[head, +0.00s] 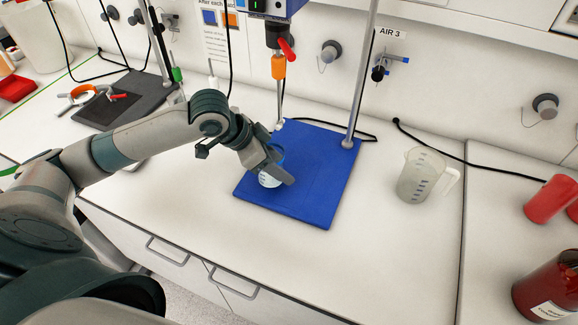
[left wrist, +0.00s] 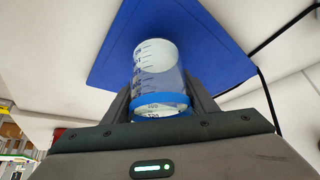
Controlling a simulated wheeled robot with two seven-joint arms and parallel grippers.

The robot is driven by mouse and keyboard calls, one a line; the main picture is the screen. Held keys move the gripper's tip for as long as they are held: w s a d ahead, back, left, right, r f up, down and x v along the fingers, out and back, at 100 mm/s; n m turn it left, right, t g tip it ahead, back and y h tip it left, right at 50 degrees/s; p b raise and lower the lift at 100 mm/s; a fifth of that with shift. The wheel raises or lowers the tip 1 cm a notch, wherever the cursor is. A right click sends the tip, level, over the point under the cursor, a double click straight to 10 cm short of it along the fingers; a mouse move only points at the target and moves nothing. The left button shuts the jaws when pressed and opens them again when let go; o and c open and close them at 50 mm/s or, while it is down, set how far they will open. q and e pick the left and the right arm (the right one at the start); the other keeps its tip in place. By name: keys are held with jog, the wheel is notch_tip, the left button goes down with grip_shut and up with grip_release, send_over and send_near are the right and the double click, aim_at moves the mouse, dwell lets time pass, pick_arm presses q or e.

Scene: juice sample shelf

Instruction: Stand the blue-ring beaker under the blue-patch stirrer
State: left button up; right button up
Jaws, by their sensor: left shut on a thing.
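My left gripper (head: 277,179) is shut around the clear blue-ring beaker (head: 268,180), over the blue base plate (head: 310,187). In the left wrist view the beaker (left wrist: 158,70) sits between the fingers, with its blue ring close to the palm and dark volume marks on its side. It looks close to the plate; I cannot tell whether it touches. The stirrer (head: 279,35) hangs above the plate's back, with a red lever, an orange collar and a thin shaft reaching down behind my gripper. My right gripper is not in view.
A metal stand rod (head: 362,75) rises from the plate's back right. A clear jug (head: 424,176) stands to the right on the white bench. A second stand with a dark base (head: 125,98) is at the left. Red containers (head: 549,198) stand at the far right.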

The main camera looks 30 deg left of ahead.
pick_arm(q)
jog(key=shift+w+d+f+p, duration=0.4)
jog(key=shift+w+d+f, duration=0.25)
jog(key=shift+w+d, duration=0.2)
jog(key=shift+w+f, duration=0.15)
jog(key=shift+f, duration=0.2)
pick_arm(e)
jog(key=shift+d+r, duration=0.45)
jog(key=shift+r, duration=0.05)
pick_arm(q)
jog(key=shift+f, duration=0.1)
jog(key=o, duration=1.3)
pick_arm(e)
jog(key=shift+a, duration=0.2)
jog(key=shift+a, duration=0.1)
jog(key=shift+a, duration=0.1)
